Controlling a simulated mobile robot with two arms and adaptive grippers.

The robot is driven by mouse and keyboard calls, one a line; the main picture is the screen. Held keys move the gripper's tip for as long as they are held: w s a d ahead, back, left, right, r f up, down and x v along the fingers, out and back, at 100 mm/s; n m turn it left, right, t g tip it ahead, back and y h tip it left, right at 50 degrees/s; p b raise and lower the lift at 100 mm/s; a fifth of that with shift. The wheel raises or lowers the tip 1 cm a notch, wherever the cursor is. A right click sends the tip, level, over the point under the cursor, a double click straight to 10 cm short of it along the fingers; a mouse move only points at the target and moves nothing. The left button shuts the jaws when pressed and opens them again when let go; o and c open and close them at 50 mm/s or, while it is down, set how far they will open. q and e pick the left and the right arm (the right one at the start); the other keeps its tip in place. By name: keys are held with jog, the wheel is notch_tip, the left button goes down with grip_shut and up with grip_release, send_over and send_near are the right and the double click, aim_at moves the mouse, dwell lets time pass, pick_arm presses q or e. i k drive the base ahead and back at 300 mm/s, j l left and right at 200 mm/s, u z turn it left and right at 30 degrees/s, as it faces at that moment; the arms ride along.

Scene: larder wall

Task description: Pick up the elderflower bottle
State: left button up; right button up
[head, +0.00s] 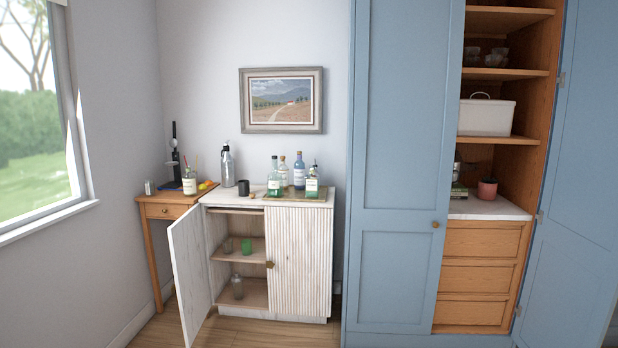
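Several bottles stand upright on a tray (289,195) on top of the white cabinet (297,255). They include a green-tinted bottle with a pale label (274,181), a clear bottle with a yellowish top (283,172), a blue bottle (299,172) and a dark-topped bottle with a white label (312,184). The labels are too small to read, so I cannot tell which is the elderflower bottle. Neither of my grippers is in view.
The cabinet's left door (190,268) stands open into the room; glasses are on the shelves inside. A steel siphon bottle (227,166) and a dark mug (243,188) stand left of the tray. A tall blue larder (400,180) is at the right, partly open.

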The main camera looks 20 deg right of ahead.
aim_at(188, 179)
jog(key=i+z, duration=0.5)
jog(key=i, duration=1.85)
jog(key=i+j, duration=0.2)
jog(key=j, duration=0.2)
jog(key=i+j+z, duration=0.1)
jog(key=i+j, duration=0.15)
jog(key=j, duration=0.15)
jog(key=i+j+z, duration=0.1)
jog(key=j, duration=0.3)
jog(key=i+j, duration=0.3)
jog(key=j, duration=0.15)
jog(key=i+j+z, duration=0.1)
jog(key=j, duration=0.3)
jog(key=i+j, duration=0.25)
jog(key=j, duration=0.2)
jog(key=i+j+z, duration=0.15)
jog(key=j, duration=0.3)
jog(key=i+j, duration=0.15)
jog(key=j, duration=0.3)
